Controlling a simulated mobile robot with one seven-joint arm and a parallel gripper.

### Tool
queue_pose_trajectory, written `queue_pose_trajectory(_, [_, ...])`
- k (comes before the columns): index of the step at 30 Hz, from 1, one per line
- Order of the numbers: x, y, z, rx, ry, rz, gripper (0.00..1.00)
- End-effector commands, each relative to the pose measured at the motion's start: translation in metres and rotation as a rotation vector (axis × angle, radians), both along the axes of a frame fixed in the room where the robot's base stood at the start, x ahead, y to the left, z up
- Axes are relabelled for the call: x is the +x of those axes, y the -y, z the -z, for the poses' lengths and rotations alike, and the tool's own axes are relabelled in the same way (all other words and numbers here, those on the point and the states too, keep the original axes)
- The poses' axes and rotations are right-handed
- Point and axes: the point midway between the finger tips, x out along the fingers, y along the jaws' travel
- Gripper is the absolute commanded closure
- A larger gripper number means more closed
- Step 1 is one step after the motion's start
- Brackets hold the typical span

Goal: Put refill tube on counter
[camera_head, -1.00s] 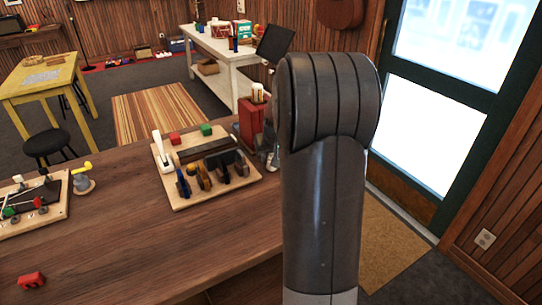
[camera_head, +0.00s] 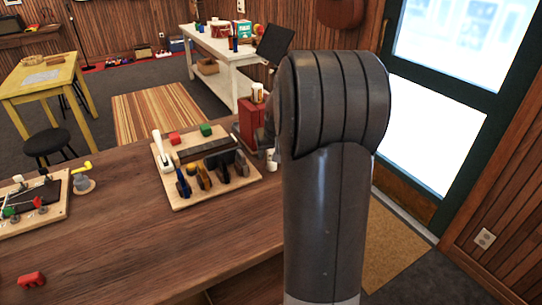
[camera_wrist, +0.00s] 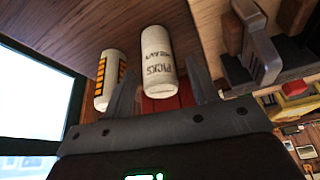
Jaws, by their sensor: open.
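In the head view, a small white tube (camera_head: 271,160) stands on the wooden counter (camera_head: 140,235) beside a red box (camera_head: 249,124). My gripper is mostly hidden behind my arm there.
A wooden tool board (camera_head: 205,168) with several tools, a red block and a green block is left of the red box. A pale tube (camera_head: 257,92) shows at the box's top. Another board (camera_head: 35,215) and a red item (camera_head: 32,279) are far left.

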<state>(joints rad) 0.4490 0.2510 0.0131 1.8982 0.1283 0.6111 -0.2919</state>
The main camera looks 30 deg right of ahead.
Motion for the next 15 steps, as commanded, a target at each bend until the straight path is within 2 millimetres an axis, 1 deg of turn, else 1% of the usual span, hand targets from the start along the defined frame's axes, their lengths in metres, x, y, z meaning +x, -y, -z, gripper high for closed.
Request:
queue_pose_trajectory(1, [-0.004,-0.001,-0.012,-0.002,0.006,0.000,0.46])
queue_pose_trajectory(3, [-0.009,-0.002,-0.027,-0.002,0.006,0.000,0.46])
queue_pose_trajectory(9, [-0.025,-0.006,-0.064,-0.002,0.004,-0.001,0.46])
queue_pose_trajectory(12, [-0.030,-0.008,-0.077,0.000,0.002,0.000,0.46])
queue_pose_trajectory(15, [-0.034,-0.008,-0.085,0.000,0.002,0.000,0.46])
